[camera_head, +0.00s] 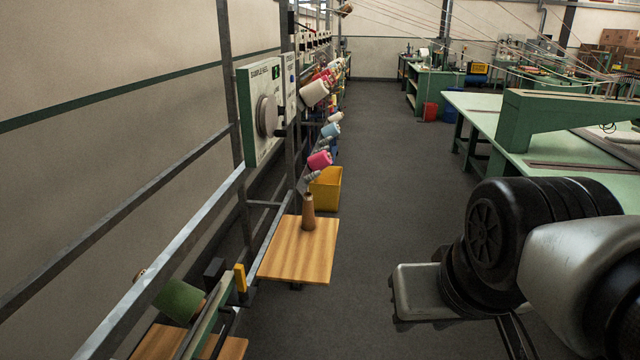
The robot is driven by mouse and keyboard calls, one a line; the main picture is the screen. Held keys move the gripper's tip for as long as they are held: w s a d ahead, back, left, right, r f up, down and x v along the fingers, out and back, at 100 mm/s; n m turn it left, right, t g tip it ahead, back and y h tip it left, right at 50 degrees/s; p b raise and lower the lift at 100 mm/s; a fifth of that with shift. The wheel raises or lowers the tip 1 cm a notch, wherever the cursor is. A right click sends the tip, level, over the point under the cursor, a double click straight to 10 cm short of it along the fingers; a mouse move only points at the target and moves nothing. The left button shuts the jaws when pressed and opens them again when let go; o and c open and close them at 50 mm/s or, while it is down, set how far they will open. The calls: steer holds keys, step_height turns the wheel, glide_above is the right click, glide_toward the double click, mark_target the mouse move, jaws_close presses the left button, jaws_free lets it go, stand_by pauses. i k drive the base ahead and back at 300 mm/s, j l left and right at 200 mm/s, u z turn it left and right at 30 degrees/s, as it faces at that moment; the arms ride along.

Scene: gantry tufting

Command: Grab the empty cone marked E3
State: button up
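A bare brown cone (308,213) stands upright on a small wooden shelf (293,262) at the left-centre of the head view. It carries no yarn that I can see. I cannot read any E3 mark on it. My arm enters from the lower right. The grey block at its end seems to be my gripper (420,292), to the right of the shelf and apart from the cone. Its fingers are hidden, so I cannot tell whether it is open or shut.
A metal rack with coloured yarn cones, including a pink one (320,160), runs along the left wall. A yellow bin (326,188) stands behind the shelf. Green tables (480,110) stand right. The grey floor between is clear.

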mark_target(308, 214)
steer(key=i+l+z, duration=0.1)
steer(key=i+z, duration=0.35)
steer(key=i, duration=1.05)
steer(key=i+l+u, duration=0.1)
steer(key=i+u, duration=0.3)
steer(key=i+l+u, duration=0.25)
steer(key=i+u, duration=0.2)
steer(key=i+l+u, duration=1)
steer(key=l+u, duration=0.25)
steer(key=l, duration=0.15)
